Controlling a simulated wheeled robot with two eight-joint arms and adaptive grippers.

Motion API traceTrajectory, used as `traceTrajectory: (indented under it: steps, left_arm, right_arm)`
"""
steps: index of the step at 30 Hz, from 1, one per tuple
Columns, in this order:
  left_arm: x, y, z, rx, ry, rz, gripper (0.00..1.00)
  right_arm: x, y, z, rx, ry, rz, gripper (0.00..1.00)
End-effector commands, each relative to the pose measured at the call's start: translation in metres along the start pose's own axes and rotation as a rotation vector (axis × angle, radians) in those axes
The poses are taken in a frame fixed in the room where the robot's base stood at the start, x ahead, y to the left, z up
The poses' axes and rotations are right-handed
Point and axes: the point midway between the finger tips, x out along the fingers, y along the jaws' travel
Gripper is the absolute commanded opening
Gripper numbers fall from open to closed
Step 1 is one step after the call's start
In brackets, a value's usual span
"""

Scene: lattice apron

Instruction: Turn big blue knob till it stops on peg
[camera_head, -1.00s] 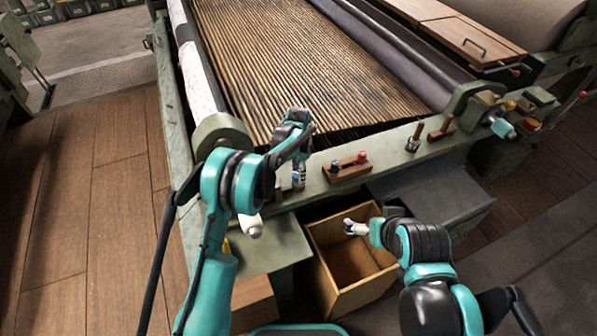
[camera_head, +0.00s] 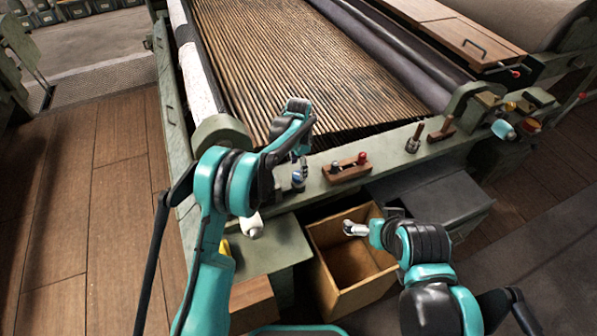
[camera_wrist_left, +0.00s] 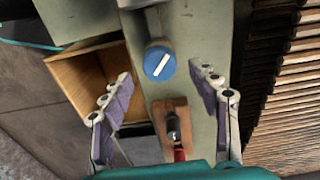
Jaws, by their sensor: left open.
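The big blue knob (camera_head: 297,178) stands on the green rail in the head view, partly hidden by my left gripper. In the left wrist view the knob (camera_wrist_left: 159,64) shows its round blue face with a white line slanting from lower left to upper right. My left gripper (camera_head: 301,163) is just above and behind the knob. Its fingers (camera_wrist_left: 160,76) are spread and empty, apart from the knob, which appears between and beyond the tips. I cannot make out a stop peg beside the knob. My right gripper (camera_head: 354,229) hangs over the open wooden drawer; its jaws are too small to read.
A wooden block (camera_head: 347,168) with a red knob and a dark knob sits on the rail to the right. It also shows below the blue knob in the left wrist view (camera_wrist_left: 171,124). An upright wooden handle (camera_head: 415,138) stands farther right. The ribbed lattice (camera_head: 300,70) lies behind.

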Motion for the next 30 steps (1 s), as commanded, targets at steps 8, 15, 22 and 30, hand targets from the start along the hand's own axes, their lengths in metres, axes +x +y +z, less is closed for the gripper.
traceTrajectory:
  steps: [8,15,22,30]
  left_arm:
    - [-0.06,0.0,0.0,0.0,0.0,0.0,0.61]
    - [-0.084,0.0,0.0,0.001,0.0,0.0,0.61]
    - [-0.085,0.0,0.0,0.0,0.0,0.0,0.61]
    - [-0.085,0.0,0.0,0.0,0.0,0.0,0.61]
  right_arm:
    - [0.0,0.0,0.0,0.0,0.0,0.0,1.0]
    - [0.0,0.0,0.0,0.0,0.0,0.0,1.0]
    - [0.0,0.0,0.0,0.0,0.0,0.0,1.0]
    - [0.0,0.0,0.0,0.0,0.0,0.0,1.0]
